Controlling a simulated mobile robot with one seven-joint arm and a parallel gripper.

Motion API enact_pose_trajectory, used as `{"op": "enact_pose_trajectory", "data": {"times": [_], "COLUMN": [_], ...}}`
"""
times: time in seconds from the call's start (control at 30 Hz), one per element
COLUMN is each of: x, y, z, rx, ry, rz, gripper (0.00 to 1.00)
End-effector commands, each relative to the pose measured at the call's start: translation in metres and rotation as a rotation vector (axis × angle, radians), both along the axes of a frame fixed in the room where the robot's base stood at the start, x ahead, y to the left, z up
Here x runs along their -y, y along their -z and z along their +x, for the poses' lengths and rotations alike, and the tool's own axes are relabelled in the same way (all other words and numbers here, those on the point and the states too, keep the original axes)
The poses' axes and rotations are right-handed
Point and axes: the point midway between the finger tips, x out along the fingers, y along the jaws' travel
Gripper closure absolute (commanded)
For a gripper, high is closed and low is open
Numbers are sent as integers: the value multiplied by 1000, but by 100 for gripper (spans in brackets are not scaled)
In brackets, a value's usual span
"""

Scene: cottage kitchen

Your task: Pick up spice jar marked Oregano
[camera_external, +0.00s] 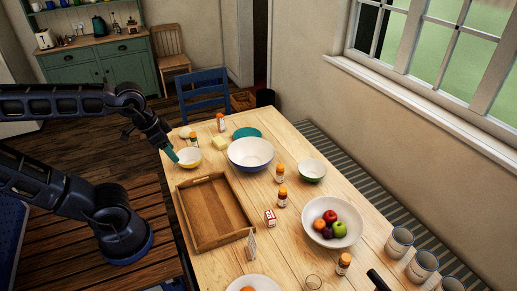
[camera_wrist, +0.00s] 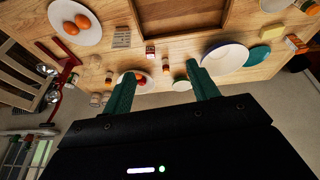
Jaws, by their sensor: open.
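Several small jars with orange caps stand on the wooden table.
A wooden tray (camera_external: 181,205), a large white-and-blue bowl (camera_external: 250,154), a green-rimmed bowl (camera_external: 312,171) and a fruit bowl (camera_external: 310,228) occupy the table. A small red-and-white box (camera_external: 270,218) stands near the middle jars. Cups (camera_external: 398,243) line the right edge. A blue chair (camera_external: 204,91) stands behind.

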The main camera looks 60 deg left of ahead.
Motion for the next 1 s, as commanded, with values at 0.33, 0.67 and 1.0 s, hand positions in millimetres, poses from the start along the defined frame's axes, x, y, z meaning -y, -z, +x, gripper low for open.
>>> {"op": "enact_pose_trajectory", "data": {"times": [0.33, 0.67, 1.0], "x": [-10, -36, -87], "y": [30, 58, 88], "z": [43, 89, 138], "rx": [-207, -356, -447], "ry": [-256, -517, -790], "rz": [-257, -550, -886], "gripper": [41, 41, 41]}}
